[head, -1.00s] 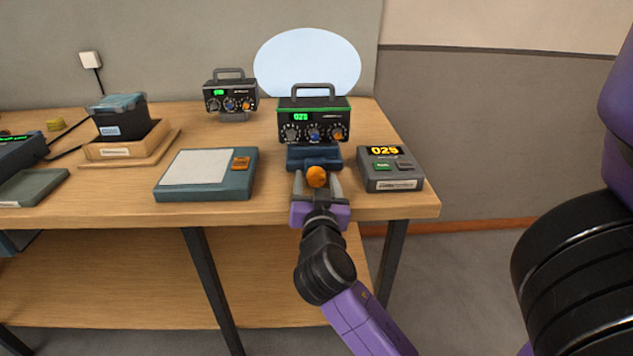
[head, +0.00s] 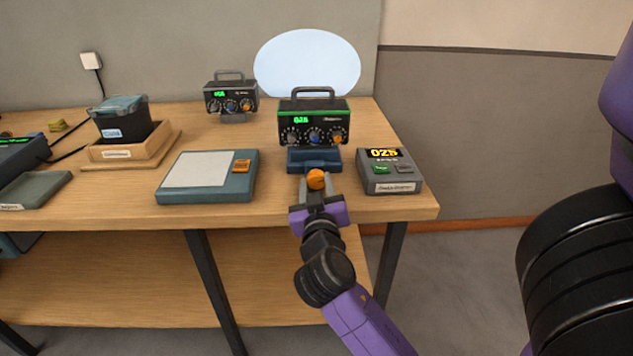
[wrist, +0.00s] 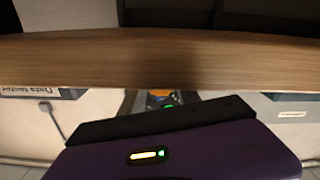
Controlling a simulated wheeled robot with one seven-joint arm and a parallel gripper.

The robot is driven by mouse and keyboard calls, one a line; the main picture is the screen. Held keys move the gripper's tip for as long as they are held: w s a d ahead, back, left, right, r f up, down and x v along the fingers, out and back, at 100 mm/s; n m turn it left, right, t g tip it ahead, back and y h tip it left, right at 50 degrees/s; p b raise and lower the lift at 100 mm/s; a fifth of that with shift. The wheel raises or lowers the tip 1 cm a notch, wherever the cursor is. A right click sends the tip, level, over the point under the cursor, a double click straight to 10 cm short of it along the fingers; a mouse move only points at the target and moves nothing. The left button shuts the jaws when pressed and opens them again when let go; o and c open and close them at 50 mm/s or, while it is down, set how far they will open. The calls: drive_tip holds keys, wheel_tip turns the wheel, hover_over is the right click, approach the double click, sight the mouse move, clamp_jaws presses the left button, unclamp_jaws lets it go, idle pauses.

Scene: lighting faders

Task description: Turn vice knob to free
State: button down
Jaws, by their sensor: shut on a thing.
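The blue vice (head: 315,161) stands near the table's front edge and holds a black fader box (head: 314,120) with a carry handle and a green display. The orange vice knob (head: 316,179) sticks out at the vice's front. My gripper (head: 316,184) reaches it from the front, its grey fingers on either side of the knob and shut on it. In the wrist view, the knob (wrist: 160,93) is a small orange patch, mostly hidden behind my gripper's purple body and the table edge. Any free marking on the vice is too small to read.
A grey device (head: 390,170) with a yellow display stands close right of the vice. A teal pad (head: 208,176) with an orange button lies to the left. A second fader box (head: 231,96) stands behind. The table's front edge (head: 270,220) runs below my gripper.

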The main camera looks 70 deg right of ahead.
drive_tip(key=c, duration=0.9)
unclamp_jaws()
drive_tip(key=shift+a, duration=0.1)
drive_tip(key=shift+b+v, duration=0.65)
drive_tip(key=shift+v, duration=3.15)
